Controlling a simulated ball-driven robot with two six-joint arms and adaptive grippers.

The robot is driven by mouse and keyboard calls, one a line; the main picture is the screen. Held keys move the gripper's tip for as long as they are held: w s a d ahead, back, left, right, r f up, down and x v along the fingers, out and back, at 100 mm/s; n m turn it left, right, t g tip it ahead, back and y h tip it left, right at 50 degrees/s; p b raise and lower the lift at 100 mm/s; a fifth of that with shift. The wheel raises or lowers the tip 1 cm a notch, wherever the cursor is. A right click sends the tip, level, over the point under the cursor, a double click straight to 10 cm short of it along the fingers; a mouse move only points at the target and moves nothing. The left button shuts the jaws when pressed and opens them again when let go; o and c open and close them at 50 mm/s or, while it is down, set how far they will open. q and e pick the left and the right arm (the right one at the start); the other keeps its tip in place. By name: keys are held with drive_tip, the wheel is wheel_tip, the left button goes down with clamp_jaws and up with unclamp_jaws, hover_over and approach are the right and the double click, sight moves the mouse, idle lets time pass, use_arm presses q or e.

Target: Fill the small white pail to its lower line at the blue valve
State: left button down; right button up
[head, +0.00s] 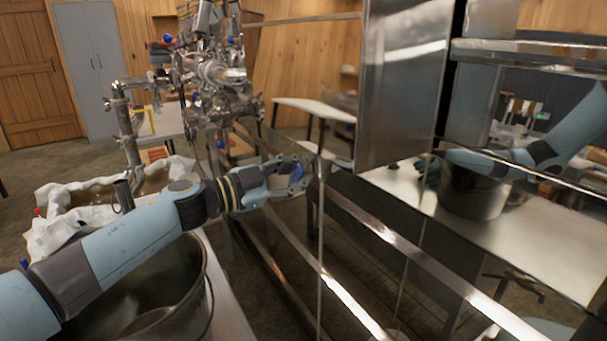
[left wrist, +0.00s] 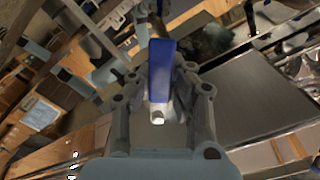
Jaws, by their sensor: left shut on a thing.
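My left gripper (head: 298,178) reaches in from the left and is shut on a blue valve handle (head: 296,172) at the front of the steel evaporator. In the left wrist view the blue handle (left wrist: 161,68) stands up between the two fingers (left wrist: 158,108), with a pale metal part at its lower end. The valve's body and spout are largely hidden by the gripper. I cannot make out the small white pail, its lower line or any flow of syrup. My right gripper is not in view.
A large steel pot (head: 207,275) stands below my left arm. A cloth-lined tub (head: 50,238) is behind it. A metal apparatus (head: 215,75) with red and blue knobs stands at the back.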

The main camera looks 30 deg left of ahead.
use_arm(q)
drive_tip(key=shift+w+d+f, duration=0.1)
drive_tip(key=shift+w+f, duration=0.05)
drive_tip(key=shift+w, duration=0.05)
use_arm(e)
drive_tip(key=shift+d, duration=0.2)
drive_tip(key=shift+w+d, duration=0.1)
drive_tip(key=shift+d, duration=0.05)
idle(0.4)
use_arm(q)
drive_tip(key=m, duration=0.1)
drive_tip(key=a+r+m+p, duration=0.1)
drive_tip(key=m, duration=0.2)
drive_tip(key=shift+w+a+r+m, duration=0.2)
drive_tip(key=shift+w+m, duration=0.1)
drive_tip(key=r+m, duration=0.1)
drive_tip(key=m, duration=0.1)
drive_tip(key=r+m+p, duration=0.1)
drive_tip(key=m, duration=0.1)
drive_tip(key=r+m, duration=0.1)
drive_tip(key=m, duration=0.1)
drive_tip(key=shift+w+a+r, duration=0.1)
drive_tip(key=shift+w+a, duration=0.2)
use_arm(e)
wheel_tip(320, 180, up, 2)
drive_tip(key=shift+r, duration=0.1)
use_arm(q)
drive_tip(key=shift+w+r, duration=0.1)
drive_tip(key=shift+r, duration=0.1)
